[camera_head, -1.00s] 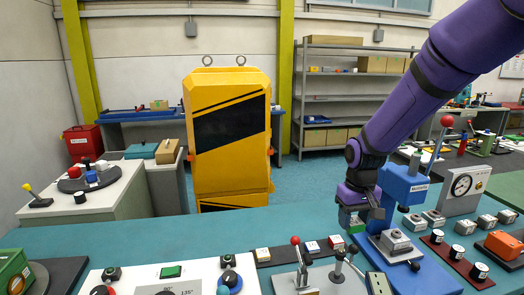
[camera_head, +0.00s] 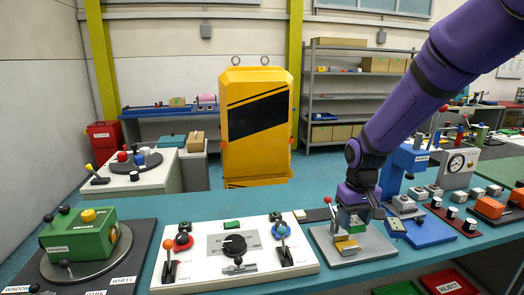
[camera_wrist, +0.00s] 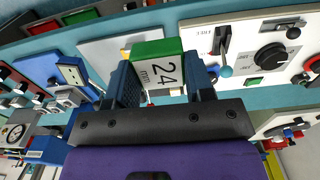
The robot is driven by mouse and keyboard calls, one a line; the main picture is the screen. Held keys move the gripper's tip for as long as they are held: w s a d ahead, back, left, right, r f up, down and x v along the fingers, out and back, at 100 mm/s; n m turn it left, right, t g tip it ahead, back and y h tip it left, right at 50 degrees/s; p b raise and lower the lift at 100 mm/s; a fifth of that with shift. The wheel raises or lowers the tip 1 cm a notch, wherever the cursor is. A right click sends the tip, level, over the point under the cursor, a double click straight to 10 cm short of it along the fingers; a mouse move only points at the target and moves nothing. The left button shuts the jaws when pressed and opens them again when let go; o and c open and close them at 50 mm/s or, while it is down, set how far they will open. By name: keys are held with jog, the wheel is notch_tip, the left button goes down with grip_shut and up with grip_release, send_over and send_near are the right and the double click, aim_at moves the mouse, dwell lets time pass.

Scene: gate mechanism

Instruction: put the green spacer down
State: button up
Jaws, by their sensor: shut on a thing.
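In the head view my gripper (camera_head: 352,215) hangs above a grey plate (camera_head: 375,248), and only a small green part of the spacer (camera_head: 345,221) shows beside the fingers. A yellow block (camera_head: 347,247) on the plate is just below it. I cannot tell whether the spacer touches anything under it.
A white panel (camera_head: 205,262) with levers and a dial lies left of the plate. A blue press (camera_head: 405,160) stands to the right. A green box (camera_head: 78,240) sits far left. Red (camera_head: 450,282) and green trays are at the front right. A yellow cabinet (camera_head: 256,150) stands behind the bench.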

jog(key=shift+s+a+f, duration=0.1)
jog(key=shift+s+a, duration=0.15)
jog(key=shift+s, duration=0.15)
jog(key=shift+w+d+f, duration=0.35)
jog(key=shift+w+f, duration=0.25)
jog(key=shift+f, duration=0.15)
jog(key=w+d+f, duration=0.1)
jog(key=d+f, duration=0.1)
jog(key=f, duration=0.4)
jog(key=w+d+f+m, duration=0.1)
jog(key=w+d+f, duration=0.1)
jog(key=f, duration=0.4)
jog(key=w+d+f+m, duration=0.1)
jog(key=w+d+f, duration=0.1)
jog(key=f, duration=0.4)
jog(key=shift+w+d+f, duration=0.15)
jog(key=shift+d+f, duration=0.15)
jog(key=shift+f, duration=0.1)
jog(key=shift+a, duration=0.1)
